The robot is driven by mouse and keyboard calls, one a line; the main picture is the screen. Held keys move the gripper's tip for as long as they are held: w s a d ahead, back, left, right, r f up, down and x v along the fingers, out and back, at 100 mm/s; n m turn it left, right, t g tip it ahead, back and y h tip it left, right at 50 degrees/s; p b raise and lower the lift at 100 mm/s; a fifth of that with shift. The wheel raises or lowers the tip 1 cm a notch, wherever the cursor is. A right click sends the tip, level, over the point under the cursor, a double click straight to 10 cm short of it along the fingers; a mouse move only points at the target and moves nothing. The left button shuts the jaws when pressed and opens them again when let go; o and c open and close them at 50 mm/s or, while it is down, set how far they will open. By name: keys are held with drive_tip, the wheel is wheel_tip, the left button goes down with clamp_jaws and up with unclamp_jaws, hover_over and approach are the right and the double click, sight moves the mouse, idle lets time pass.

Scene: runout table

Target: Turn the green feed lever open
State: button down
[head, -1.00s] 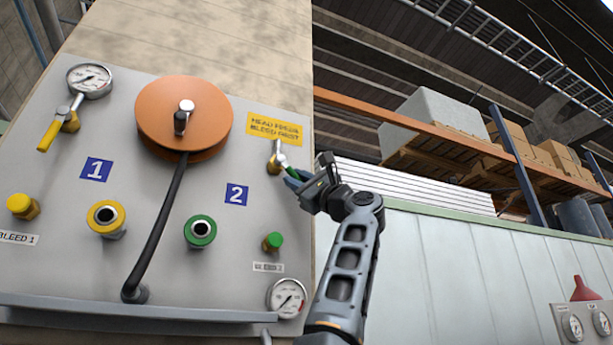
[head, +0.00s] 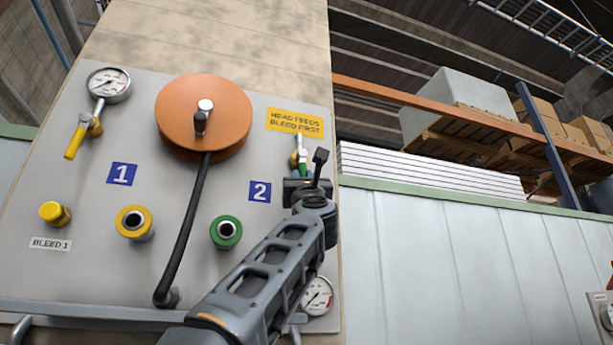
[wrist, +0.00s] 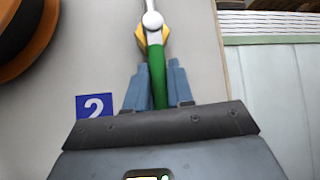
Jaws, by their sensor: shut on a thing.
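The green feed lever (head: 303,169) is on the right side of the grey panel (head: 100,270), below the yellow sign. Its green handle (wrist: 157,75) points down in the wrist view, from a pale pivot on a brass valve body (wrist: 141,38). My gripper (head: 304,177) is at the handle, and its blue fingers (wrist: 155,88) stand on both sides of it, shut on it. The handle's lower end is hidden behind the gripper body. My arm hides the green bleed knob seen earlier.
A yellow lever (head: 76,140) hangs tilted under a gauge (head: 108,85) at left. An orange hose reel (head: 178,110) and its black hose (head: 187,220) are left of my gripper. Yellow (head: 134,221) and green (head: 226,230) ports sit lower. A gauge (head: 317,296) is at lower right.

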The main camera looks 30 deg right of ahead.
drive_tip(key=shift+a+m+h, duration=0.1)
drive_tip(key=shift+m+h, duration=0.3)
drive_tip(key=shift+m, duration=0.1)
drive_tip(key=c, duration=1.1)
unclamp_jaws()
drive_tip(key=shift+f, duration=0.1)
